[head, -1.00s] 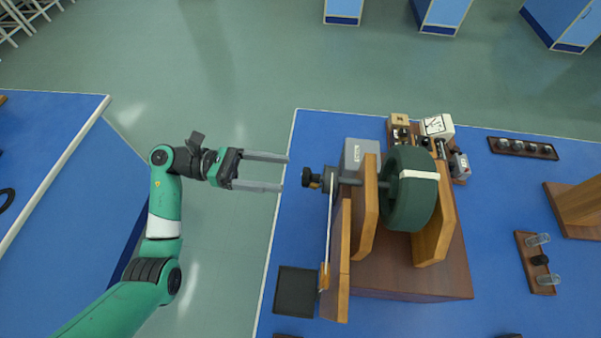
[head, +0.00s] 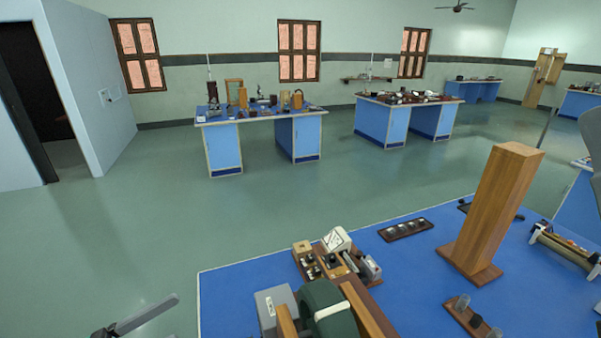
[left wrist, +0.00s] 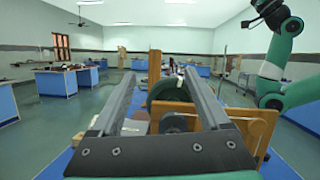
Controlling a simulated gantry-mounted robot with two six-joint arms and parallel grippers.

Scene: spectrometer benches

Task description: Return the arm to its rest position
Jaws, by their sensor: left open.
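My left gripper (head: 148,314) shows only in part at the bottom left of the head view, over the floor and left of the blue bench. In the left wrist view its two grey fingers (left wrist: 162,74) stand wide apart with nothing between them. The wheel apparatus, a dark green drum (head: 322,308) between wooden uprights, lies beyond the fingers and apart from them. It also shows in the left wrist view (left wrist: 173,92). A green arm, my other one, stands at the right of the left wrist view. Its gripper cannot be made out clearly.
The blue bench (head: 235,290) carries a grey box (head: 277,308), small instruments (head: 335,258), a dark tray of round parts (head: 405,229) and a tall wooden block (head: 495,210). Open floor (head: 130,230) lies left of the bench. Other benches stand far back.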

